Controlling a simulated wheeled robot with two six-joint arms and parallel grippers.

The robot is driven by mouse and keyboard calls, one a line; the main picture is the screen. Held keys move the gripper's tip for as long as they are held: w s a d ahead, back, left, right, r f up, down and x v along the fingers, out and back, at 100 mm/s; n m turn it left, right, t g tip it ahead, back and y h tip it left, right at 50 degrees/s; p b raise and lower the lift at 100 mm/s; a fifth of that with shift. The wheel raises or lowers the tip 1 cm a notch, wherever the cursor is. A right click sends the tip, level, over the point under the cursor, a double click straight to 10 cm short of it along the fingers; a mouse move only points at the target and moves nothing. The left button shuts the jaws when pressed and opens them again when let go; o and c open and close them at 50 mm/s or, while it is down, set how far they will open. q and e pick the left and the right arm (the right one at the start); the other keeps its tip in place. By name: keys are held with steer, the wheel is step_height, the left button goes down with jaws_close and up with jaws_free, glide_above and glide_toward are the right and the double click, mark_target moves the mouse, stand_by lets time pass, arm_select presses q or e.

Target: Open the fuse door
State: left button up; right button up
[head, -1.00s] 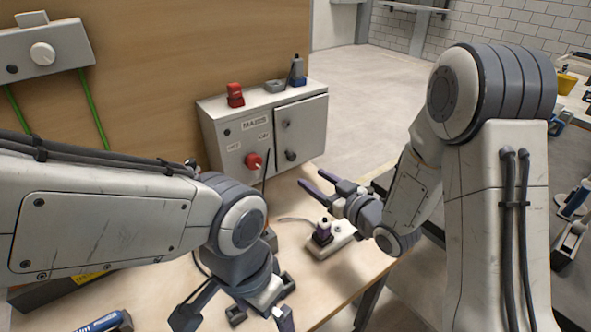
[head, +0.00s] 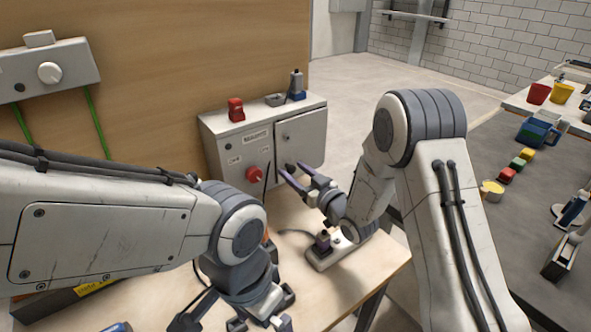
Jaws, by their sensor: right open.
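The grey fuse box (head: 225,140) stands at the back of the wooden workbench.
A red knob (head: 253,174) sits on the box front. A red block (head: 236,109) and small devices stand on the box. A power strip (head: 335,250) with a plug lies on the bench below my right gripper.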

jaws_close()
stand_by(1.5)
